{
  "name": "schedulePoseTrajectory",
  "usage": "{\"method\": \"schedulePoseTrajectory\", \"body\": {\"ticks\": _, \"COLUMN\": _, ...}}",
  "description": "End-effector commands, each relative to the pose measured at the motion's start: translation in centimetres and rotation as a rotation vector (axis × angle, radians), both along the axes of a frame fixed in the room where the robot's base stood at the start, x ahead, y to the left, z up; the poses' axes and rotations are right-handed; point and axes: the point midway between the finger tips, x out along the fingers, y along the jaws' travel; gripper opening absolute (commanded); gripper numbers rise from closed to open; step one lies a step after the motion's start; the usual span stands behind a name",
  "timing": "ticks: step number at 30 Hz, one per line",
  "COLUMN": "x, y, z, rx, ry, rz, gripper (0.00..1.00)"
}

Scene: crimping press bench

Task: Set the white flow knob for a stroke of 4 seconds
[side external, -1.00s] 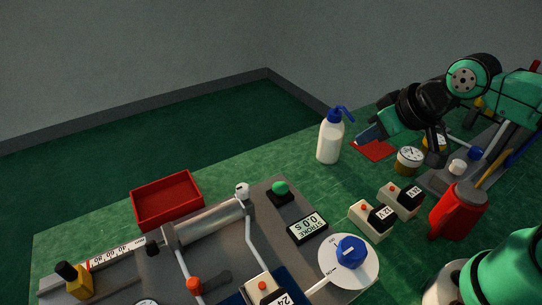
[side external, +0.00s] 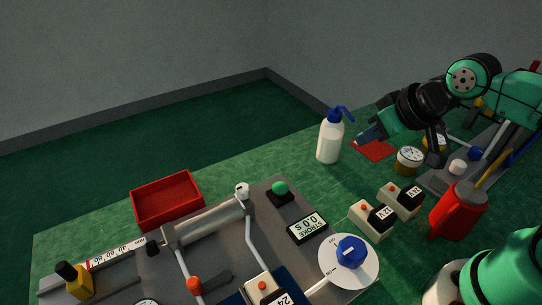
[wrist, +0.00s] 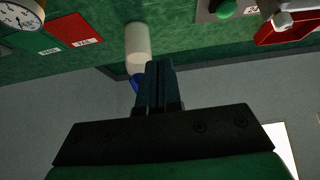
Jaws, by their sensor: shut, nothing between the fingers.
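A small white knob (side external: 242,189) sits at the right end of the grey cylinder on the press plate; it also shows at the top right of the wrist view (wrist: 282,20). Its setting marks are too small to read. The stroke display (side external: 307,227) reads 0.0 S. My gripper (side external: 368,134) is shut and empty, well to the right of the knob and above the bench, near the white bottle. Its dark fingers (wrist: 158,68) point up in the wrist view, with the bottle just beyond them.
A white bottle with a blue spout (side external: 330,138) stands by my gripper. A green button (side external: 280,189) sits just right of the knob, and a red tray (side external: 167,200) lies to its left. A blue knob on a white dial (side external: 349,251) is in front. Bare green bench lies between bottle and plate.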

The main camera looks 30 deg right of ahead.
Motion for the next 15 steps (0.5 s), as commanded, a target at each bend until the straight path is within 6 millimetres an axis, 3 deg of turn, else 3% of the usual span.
{"method": "schedulePoseTrajectory", "body": {"ticks": 8, "x": 0.1, "y": 0.1, "z": 0.0, "rx": -0.006, "ry": -0.002, "rz": 0.01, "gripper": 0.0}}
{"method": "schedulePoseTrajectory", "body": {"ticks": 11, "x": 0.8, "y": 0.8, "z": 0.2, "rx": -0.043, "ry": -0.016, "rz": 0.075, "gripper": 0.0}}
{"method": "schedulePoseTrajectory", "body": {"ticks": 15, "x": 2.9, "y": 3.1, "z": 0.5, "rx": -0.164, "ry": -0.062, "rz": 0.279, "gripper": 0.0}}
